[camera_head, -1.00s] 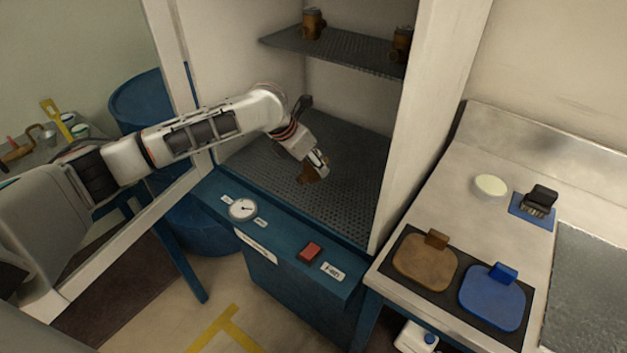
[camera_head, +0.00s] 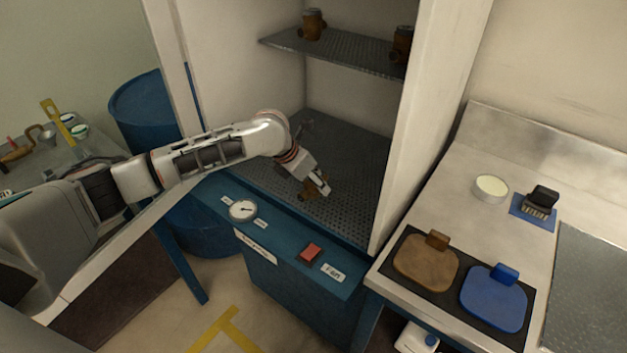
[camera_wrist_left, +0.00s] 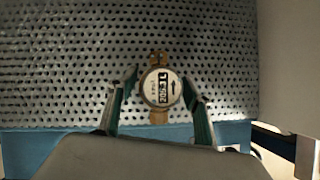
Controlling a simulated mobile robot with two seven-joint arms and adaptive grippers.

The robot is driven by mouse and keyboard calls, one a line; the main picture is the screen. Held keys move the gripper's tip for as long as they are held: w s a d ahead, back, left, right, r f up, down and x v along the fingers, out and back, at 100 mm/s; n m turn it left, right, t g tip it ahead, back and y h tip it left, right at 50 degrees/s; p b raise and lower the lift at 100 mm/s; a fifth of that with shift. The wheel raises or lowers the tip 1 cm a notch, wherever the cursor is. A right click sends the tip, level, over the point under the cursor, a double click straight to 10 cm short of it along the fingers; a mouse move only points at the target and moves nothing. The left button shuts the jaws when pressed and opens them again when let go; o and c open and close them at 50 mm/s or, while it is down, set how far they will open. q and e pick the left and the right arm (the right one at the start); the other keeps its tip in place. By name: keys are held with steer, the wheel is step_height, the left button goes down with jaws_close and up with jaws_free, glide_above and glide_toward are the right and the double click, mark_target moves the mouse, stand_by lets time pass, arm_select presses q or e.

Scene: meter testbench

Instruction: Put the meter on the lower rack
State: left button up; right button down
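The meter (camera_wrist_left: 162,88) shows a round white dial with a black digit strip and brass pipe ends in the left wrist view. In the left wrist view the two fingers of my left gripper (camera_wrist_left: 160,84) stand apart on either side of the meter, with narrow gaps visible. Whether the meter touches the rack is hard to tell. My right gripper is not in view.
The upper rack (camera_head: 340,50) holds two brass meters (camera_head: 313,24) (camera_head: 402,44). The cabinet's right wall (camera_head: 425,110) and blue front panel (camera_head: 285,245) with a gauge (camera_head: 243,209) and red switch (camera_head: 310,252) bound the lower rack. The rack's right and rear parts are clear.

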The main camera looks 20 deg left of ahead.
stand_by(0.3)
arm_select(q)
steer(key=p+v, duration=0.1)
steer(key=v, duration=1.1)
